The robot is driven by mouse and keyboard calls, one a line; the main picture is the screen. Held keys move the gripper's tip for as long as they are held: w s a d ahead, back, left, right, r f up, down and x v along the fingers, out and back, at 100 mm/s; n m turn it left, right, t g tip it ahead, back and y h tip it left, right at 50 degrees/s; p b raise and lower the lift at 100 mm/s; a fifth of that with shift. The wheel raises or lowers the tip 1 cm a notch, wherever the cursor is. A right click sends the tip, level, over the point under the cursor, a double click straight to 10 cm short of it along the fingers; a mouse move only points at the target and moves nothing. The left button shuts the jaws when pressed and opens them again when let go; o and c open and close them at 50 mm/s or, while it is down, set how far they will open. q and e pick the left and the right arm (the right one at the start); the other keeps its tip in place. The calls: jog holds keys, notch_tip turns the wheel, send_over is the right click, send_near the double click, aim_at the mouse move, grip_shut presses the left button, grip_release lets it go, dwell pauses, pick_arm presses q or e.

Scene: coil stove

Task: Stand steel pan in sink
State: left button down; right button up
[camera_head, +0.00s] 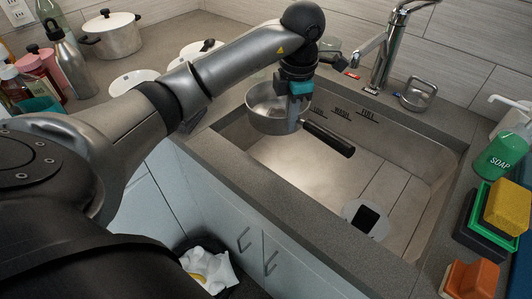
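The steel pan (268,120) is a round metal pan with a black handle that points to the lower right. It is over the left end of the sink (425,200), level or nearly so, and looks clear of the sink floor. My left gripper (296,103), with teal parts, reaches down from above at the pan's right side, near the handle. It appears shut on the pan there; the fingertips are partly hidden. My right gripper is out of view.
The faucet (383,55) stands behind the sink, with a small metal lidded item (417,94) beside it. A green soap bottle (499,156) and sponges (509,205) are at the right. A lidded pot (112,36) and bottles (68,60) stand on the left counter.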

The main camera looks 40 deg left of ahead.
pick_arm(q)
jog(key=n, duration=0.1)
jog(key=a+f+n, duration=0.1)
jog(key=n, duration=0.1)
jog(key=shift+w+a+f, duration=0.1)
jog(key=shift+a+f, duration=0.05)
jog(key=shift+a, duration=0.1)
notch_tip(320, 180, down, 16)
jog(key=b, duration=0.3)
jog(key=shift+f+b, duration=0.25)
jog(key=shift+b, duration=0.05)
jog(key=shift+f+b, duration=0.45)
jog(key=shift+f, duration=1.2)
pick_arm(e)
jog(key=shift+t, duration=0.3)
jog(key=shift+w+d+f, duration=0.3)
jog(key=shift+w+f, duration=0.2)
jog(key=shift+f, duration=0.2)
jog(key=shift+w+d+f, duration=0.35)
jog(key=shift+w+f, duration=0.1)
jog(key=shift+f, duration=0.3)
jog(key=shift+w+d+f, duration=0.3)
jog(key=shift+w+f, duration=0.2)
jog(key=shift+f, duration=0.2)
pick_arm(q)
jog(key=shift+f, duration=0.1)
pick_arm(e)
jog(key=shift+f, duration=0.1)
